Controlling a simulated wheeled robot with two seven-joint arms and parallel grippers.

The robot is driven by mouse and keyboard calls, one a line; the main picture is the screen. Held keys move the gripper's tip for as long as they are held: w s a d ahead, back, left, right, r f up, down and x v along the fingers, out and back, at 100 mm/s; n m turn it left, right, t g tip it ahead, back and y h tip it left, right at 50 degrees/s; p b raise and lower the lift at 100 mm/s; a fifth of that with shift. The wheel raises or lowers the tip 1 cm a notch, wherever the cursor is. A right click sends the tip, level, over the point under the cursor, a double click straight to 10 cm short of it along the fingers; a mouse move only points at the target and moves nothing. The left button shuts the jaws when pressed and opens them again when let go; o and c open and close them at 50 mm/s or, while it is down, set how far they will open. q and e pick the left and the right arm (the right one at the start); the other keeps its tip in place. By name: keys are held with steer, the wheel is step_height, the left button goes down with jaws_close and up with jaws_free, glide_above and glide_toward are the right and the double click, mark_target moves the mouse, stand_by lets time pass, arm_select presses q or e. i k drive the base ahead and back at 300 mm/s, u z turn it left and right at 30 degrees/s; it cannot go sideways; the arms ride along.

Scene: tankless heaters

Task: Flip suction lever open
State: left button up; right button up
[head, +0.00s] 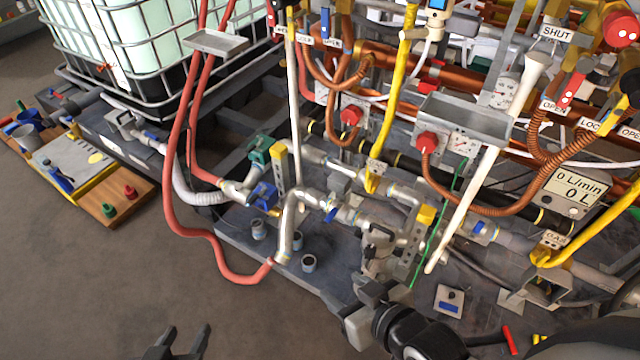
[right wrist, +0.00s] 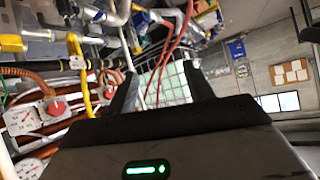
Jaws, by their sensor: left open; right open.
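No lever in view carries a readable suction label, so I cannot tell which one it is. A blue valve (head: 262,195) and a green valve (head: 259,152) sit on the pipes beside the tank in the head view. A metal pipe (head: 290,222) bends down just right of them. My right gripper (head: 362,300) is at the lower middle, in front of the pipework, apart from both valves. In the right wrist view its fingers (right wrist: 161,75) are spread and nothing is between them. My left gripper (head: 180,340) is open and empty over the floor at the bottom.
A caged white tank (head: 160,45) stands at the back left. A red hose (head: 177,150) loops down to the platform edge. A white pole (head: 485,175) and yellow pipes (head: 398,95) cross the manifold. A wooden board (head: 118,203) lies at left. The front-left floor (head: 150,280) is clear.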

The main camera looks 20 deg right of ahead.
mark_target(329, 219)
steer(key=z, duration=0.1)
steer(key=i, duration=0.85)
steer(key=u, duration=0.1)
